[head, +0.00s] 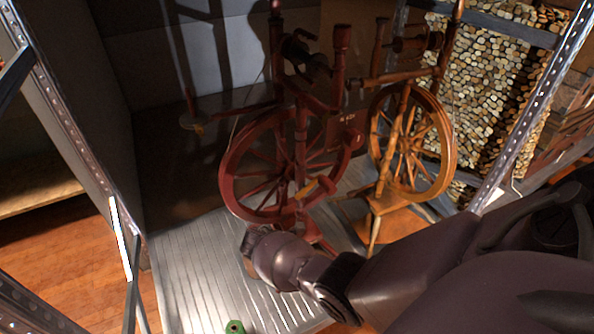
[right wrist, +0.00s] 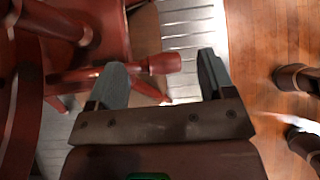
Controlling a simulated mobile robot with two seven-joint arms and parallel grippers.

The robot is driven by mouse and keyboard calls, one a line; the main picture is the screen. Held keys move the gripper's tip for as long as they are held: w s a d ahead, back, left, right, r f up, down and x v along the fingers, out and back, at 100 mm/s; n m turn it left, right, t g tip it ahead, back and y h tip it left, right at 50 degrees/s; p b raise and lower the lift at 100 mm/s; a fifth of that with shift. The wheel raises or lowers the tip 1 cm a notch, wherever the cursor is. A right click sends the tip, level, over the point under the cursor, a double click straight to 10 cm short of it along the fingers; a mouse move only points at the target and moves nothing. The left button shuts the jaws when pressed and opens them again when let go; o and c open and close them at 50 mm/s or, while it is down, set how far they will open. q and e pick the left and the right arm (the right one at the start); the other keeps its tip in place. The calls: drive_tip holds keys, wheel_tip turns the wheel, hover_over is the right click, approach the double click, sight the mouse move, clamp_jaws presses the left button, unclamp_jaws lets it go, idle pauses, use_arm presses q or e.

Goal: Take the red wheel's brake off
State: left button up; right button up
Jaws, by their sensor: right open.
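The red spinning wheel (head: 228,180) stands upright in the middle of the head view, its large spoked wheel facing me. My right arm reaches in from the right and ends low in front of it; its fingers cannot be made out there. In the right wrist view my right gripper (right wrist: 162,78) is open. A round-ended red wooden peg (right wrist: 160,63) reaches from the left into the space between the fingertips, close to the left finger; contact cannot be told. I cannot tell for sure whether this peg is the brake. My left gripper is not in view.
A lighter brown spinning wheel (head: 447,150) stands close on the right. Both stand on a ribbed metal shelf (head: 190,275) between metal posts (head: 75,130). A small green item (head: 235,326) shows at the bottom edge. The shelf's front left is clear.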

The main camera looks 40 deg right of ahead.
drive_tip(key=shift+x, duration=1.2)
drive_tip(key=shift+w, duration=0.1)
drive_tip(key=c, duration=1.3)
